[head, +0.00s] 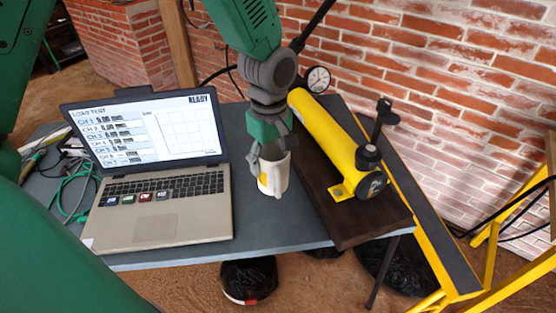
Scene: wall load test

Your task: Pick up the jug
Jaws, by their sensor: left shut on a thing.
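The jug (275,173) is a small white vessel near the middle of the head view, over the grey table between the laptop and the yellow pump. My left gripper (270,150) comes down from above and is shut on the jug at its upper part. The fingers hide part of the jug's rim and side. The jug looks upright; I cannot tell whether its base touches the table. My right gripper is not in view.
An open laptop (160,215) stands on the left of the grey table (270,232). A yellow hand pump (325,135) with a gauge (317,79) lies on a dark board (350,228) to the right. Green cables (75,190) lie at the far left. A brick wall (450,70) stands behind.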

